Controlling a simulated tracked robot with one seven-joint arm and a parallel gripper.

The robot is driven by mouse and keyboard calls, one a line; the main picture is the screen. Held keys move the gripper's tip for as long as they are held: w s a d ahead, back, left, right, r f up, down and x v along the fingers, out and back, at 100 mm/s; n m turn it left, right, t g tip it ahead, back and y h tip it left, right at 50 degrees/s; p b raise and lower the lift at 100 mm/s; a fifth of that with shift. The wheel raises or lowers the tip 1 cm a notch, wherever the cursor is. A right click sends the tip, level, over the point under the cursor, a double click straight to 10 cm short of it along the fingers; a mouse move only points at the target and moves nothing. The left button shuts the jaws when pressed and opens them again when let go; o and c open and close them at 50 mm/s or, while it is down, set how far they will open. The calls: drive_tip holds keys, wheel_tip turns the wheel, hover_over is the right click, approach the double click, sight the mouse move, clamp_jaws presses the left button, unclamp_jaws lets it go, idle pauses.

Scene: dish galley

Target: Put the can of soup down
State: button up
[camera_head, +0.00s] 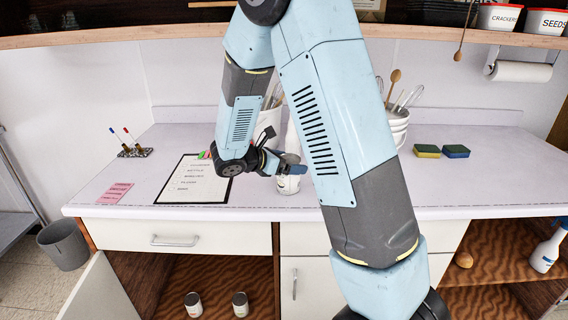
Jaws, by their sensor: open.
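A white can with a dark label mark, likely the can of soup (288,185), appears to stand upright on the white counter (250,202) near its front edge. My gripper (291,168) is open at the can's upper part, with fingers reaching around or beside it. Whether they touch the can is too small to tell. My arm hides the counter just right of the can.
A clipboard (196,181) lies left of the can, beside a pink note (115,194). Utensil pots stand behind my arm, and sponges (427,151) lie at right. Two more cans (193,304) (240,304) stand in the open cabinet below.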

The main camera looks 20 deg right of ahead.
drive_tip(key=v, duration=1.2)
drive_tip(key=s+d+r+m+g+y, duration=0.3)
drive_tip(key=s+d+r+m+y, duration=0.35)
drive_tip(key=s+d+m, duration=0.45)
drive_tip(key=s+r+m+t+y, duration=0.2)
drive_tip(key=s+r+m+y, duration=0.1)
drive_tip(key=s+m, duration=0.2)
drive_tip(key=s+a+r+m+t+y, duration=0.1)
drive_tip(key=s+r+m+t+y, duration=0.1)
drive_tip(key=s+m, duration=0.3)
drive_tip(key=s+r+y, duration=0.1)
drive_tip(key=s, duration=0.3)
drive_tip(key=shift+a+r+m, duration=0.3)
drive_tip(key=shift+a, duration=0.05)
drive_tip(key=shift+y, duration=0.25)
drive_tip(key=shift+c, duration=0.2)
